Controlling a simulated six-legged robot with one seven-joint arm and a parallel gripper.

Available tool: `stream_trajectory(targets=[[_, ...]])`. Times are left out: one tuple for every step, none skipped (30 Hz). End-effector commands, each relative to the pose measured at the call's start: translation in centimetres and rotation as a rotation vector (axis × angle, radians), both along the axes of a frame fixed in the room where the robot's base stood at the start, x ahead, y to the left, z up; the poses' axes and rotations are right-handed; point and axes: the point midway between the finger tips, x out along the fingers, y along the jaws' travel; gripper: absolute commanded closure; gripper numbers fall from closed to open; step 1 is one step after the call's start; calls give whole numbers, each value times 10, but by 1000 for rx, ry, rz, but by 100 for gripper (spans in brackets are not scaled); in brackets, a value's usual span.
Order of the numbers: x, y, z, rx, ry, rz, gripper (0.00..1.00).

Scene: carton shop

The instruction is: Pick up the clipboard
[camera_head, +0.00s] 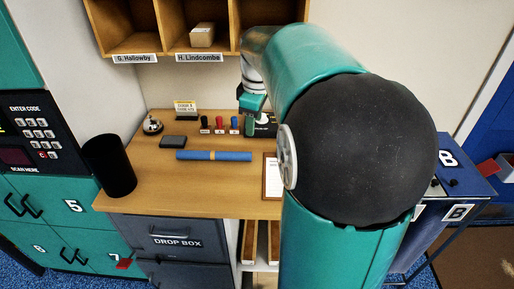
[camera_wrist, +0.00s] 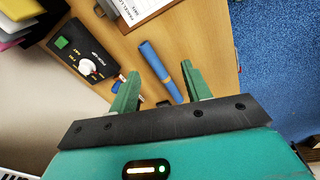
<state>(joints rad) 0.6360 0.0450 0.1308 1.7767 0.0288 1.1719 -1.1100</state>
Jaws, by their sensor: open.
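The clipboard (camera_head: 272,178) lies on the wooden counter, a white sheet on a brown board. My arm hides its right part in the head view. In the wrist view the clipboard (camera_wrist: 143,10) shows at the top edge, cut off by the frame, with a metal clip at its left. My gripper (camera_wrist: 160,70) is open and empty, its green fingers apart, pointing toward the counter. In the head view my gripper (camera_head: 249,125) is above the back of the counter, behind the clipboard and apart from it.
A blue roll (camera_head: 213,156) with an orange band lies left of the clipboard. Several stamps (camera_head: 220,124), a dark pad (camera_head: 173,142), a bell (camera_head: 152,125) and a black cup (camera_head: 109,166) stand on the counter. A black dial box (camera_wrist: 86,55) is near my gripper. Shelves (camera_head: 145,42) hang above.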

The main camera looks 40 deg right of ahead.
Motion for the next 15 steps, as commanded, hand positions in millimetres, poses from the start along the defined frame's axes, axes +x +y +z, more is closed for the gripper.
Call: stream_trajectory(targets=[[3,-23,-7,11,17,23,52],[5,-35,-10,17,25,45,52],[6,-50,-15,26,35,73,52],[6,-63,-19,33,41,93,52],[6,-75,-23,41,47,114,52],[6,-91,-29,52,53,140,52],[5,-102,-33,60,56,159,52],[4,-114,-37,65,57,177,52],[2,-127,-42,75,60,201,52],[1,-135,-45,83,61,217,52],[0,-143,-48,87,61,231,52],[-2,-152,-52,93,60,247,52],[-3,-158,-54,97,60,255,52],[-4,-162,-56,100,60,265,52],[-5,-166,-58,104,60,272,52]])
